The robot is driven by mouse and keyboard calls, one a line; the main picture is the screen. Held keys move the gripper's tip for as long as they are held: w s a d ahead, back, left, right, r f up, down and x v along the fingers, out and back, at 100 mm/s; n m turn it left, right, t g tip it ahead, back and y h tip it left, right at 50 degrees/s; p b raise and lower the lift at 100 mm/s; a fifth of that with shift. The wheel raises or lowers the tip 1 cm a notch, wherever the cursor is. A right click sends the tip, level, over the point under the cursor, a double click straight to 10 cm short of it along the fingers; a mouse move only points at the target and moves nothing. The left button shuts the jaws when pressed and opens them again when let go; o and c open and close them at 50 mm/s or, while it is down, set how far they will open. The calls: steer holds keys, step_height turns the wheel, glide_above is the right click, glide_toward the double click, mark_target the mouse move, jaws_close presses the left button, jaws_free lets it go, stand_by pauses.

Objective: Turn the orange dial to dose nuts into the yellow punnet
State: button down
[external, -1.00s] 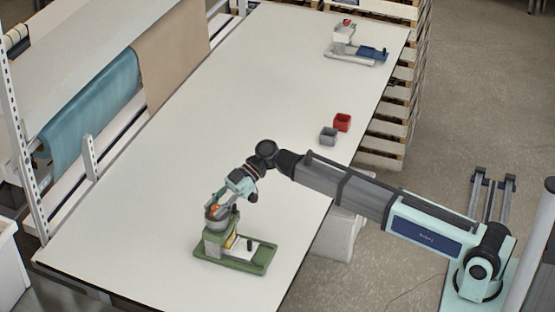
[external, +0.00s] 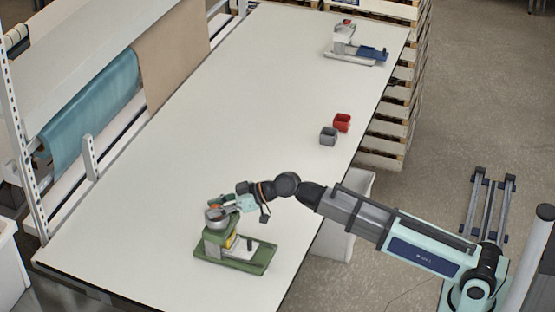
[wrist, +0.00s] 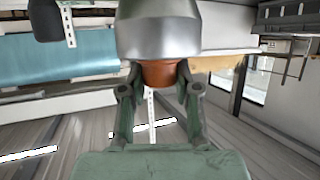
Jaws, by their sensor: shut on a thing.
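The green dispenser (external: 238,263) stands near the table's front end, with a grey metal bowl (external: 217,217) on top. The orange dial shows beside the bowl as a small patch (external: 215,206) in the external view. In the wrist view the dial (wrist: 160,74) sits between the fingers of my gripper (wrist: 160,88), against the round metal body (wrist: 158,28). My gripper is shut on the dial. A small part of the yellow punnet (external: 231,241) shows low in the dispenser, mostly hidden by the frame. No nuts can be made out.
A red punnet (external: 342,122) and a grey punnet (external: 328,136) stand near the table's right edge. A second dispenser with a blue base (external: 371,54) stands at the far end. The table (external: 215,130) between is clear. A shelf with a teal roll (external: 92,105) lines the left side.

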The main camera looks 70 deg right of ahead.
steer(key=m+h+p, duration=0.1)
steer(key=m+h, duration=0.1)
steer(key=h, duration=0.1)
steer(key=shift+a+r+m+t, duration=0.1)
steer(key=shift+m+t, duration=0.3)
steer(key=shift+f+m+h+b, duration=0.2)
steer(key=shift+m+h+b, duration=0.2)
steer(key=shift+m+h, duration=0.7)
steer(key=m+h+b, duration=0.1)
steer(key=h+b, duration=0.1)
steer(key=m+h+b, duration=0.1)
steer(key=m+b, duration=0.1)
steer(key=b, duration=0.1)
steer(key=shift+w+f+g+h, duration=0.15)
steer(key=shift+g+h, duration=0.25)
steer(key=h+b, duration=0.1)
steer(key=m+b, duration=0.1)
steer(key=b, duration=0.1)
steer(key=shift+r+m+g+h, duration=0.2)
steer(key=shift+m+g+h, duration=0.1)
steer(key=shift+g+h, duration=0.1)
steer(key=shift+b, duration=0.3)
steer(key=c, duration=0.8)
jaws_free()
steer(key=shift+s, duration=0.2)
